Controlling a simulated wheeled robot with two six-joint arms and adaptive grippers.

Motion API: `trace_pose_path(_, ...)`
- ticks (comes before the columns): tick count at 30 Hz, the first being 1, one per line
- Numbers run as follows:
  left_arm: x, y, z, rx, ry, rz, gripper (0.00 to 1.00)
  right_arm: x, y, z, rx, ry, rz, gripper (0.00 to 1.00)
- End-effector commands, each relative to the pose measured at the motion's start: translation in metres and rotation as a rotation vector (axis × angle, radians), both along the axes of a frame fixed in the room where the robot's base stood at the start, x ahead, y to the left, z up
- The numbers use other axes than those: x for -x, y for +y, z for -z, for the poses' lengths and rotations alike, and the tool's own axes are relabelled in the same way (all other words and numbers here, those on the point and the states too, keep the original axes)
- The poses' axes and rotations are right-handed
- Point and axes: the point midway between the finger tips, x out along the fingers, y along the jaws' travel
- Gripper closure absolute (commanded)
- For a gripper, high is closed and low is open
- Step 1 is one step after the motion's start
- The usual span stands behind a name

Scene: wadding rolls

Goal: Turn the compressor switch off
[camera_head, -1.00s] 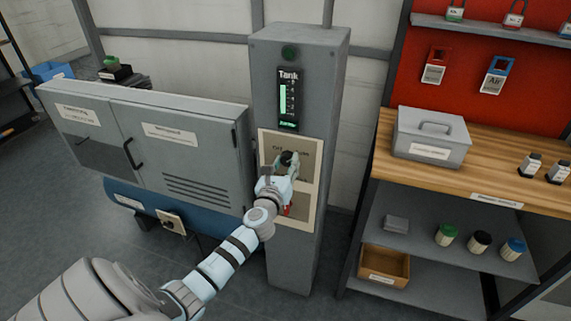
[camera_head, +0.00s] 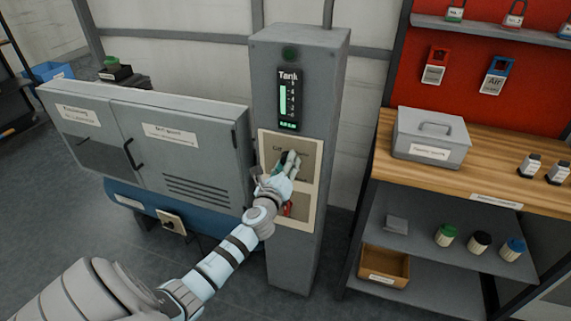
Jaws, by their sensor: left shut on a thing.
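A grey column (camera_head: 263,90) carries a beige switch panel (camera_head: 311,180) on its front. My left gripper (camera_head: 289,160) is at the upper part of this panel, shut on the compressor switch, which its fingers mostly hide. A red part (camera_head: 288,209) shows lower on the panel, partly behind my wrist. Above the panel is a Tank gauge (camera_head: 289,100) with a lit green bar and a green readout. A dark green round lamp (camera_head: 290,53) sits at the top of the column. My right gripper is not in view.
A grey cabinet (camera_head: 200,150) with a blue tank below it stands left of the column. To the right is a wooden bench (camera_head: 480,178) with a grey box (camera_head: 430,140). Padlocks and tags hang on a red board (camera_head: 455,80). Floor shows in front of the column.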

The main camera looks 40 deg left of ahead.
Motion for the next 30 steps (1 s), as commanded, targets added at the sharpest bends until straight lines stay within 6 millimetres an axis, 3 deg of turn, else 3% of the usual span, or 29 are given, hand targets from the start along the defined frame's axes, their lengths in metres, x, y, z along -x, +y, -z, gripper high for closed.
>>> trace_pose_path(30,0.001,0.001,0.001,0.887,-0.307,-0.002,0.94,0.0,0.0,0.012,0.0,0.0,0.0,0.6)
